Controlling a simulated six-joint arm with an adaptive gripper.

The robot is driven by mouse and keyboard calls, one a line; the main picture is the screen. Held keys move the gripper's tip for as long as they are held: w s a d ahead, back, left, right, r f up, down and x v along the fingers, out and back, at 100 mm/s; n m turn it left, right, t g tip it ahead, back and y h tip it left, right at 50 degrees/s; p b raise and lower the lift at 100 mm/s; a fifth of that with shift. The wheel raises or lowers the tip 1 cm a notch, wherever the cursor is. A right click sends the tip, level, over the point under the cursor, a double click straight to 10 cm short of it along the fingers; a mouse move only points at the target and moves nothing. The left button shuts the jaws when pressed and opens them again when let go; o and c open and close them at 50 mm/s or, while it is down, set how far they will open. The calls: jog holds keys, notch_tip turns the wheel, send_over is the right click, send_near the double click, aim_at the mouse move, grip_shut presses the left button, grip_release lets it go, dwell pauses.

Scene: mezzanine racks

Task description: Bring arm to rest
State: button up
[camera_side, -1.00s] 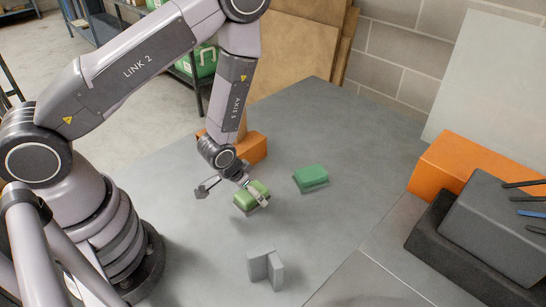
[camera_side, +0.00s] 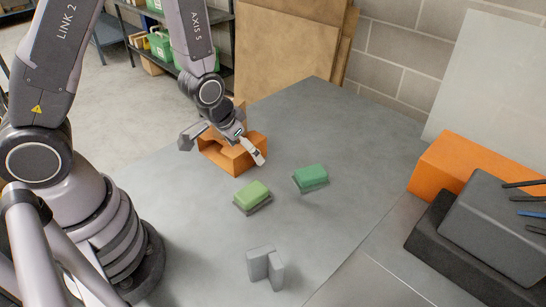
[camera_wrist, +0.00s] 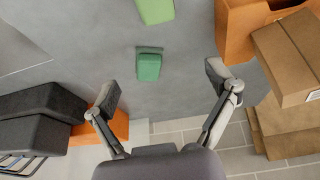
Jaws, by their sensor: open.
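My gripper (camera_side: 222,142) is open and empty, raised above the grey table near the orange bin in the side view. In the wrist view its two fingers (camera_wrist: 165,92) are spread wide with nothing between the pads. A light green block (camera_side: 252,194) with a grey underside lies on the table, apart from my gripper. A darker green block (camera_side: 310,175) with a grey underside lies to its right. Both also show in the wrist view, the light green block (camera_wrist: 155,10) at the top edge and the darker green block (camera_wrist: 149,66) below it.
The orange bin (camera_side: 215,155) is partly behind my gripper. A grey angled bracket (camera_side: 265,264) stands near the table's front. An orange box (camera_side: 447,165) and dark grey cases (camera_side: 500,225) stand at right. Brown boards (camera_side: 290,50) lean behind the table. The table's middle is mostly clear.

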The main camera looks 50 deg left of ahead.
jog(key=s+a+r, duration=0.1)
jog(key=s+r, duration=0.2)
jog(key=r, duration=0.4)
jog(key=s+a+r+t, duration=0.1)
jog(key=s+a+r, duration=0.15)
jog(key=r, duration=0.55)
jog(key=s+a+r, duration=0.1)
jog(key=s+r, duration=0.3)
jog(key=r, duration=0.3)
jog(key=s+a+r, duration=0.1)
jog(key=s+r, duration=0.3)
jog(key=s, duration=0.3)
jog(key=shift+s+a, duration=0.25)
jog(key=shift+s, duration=0.05)
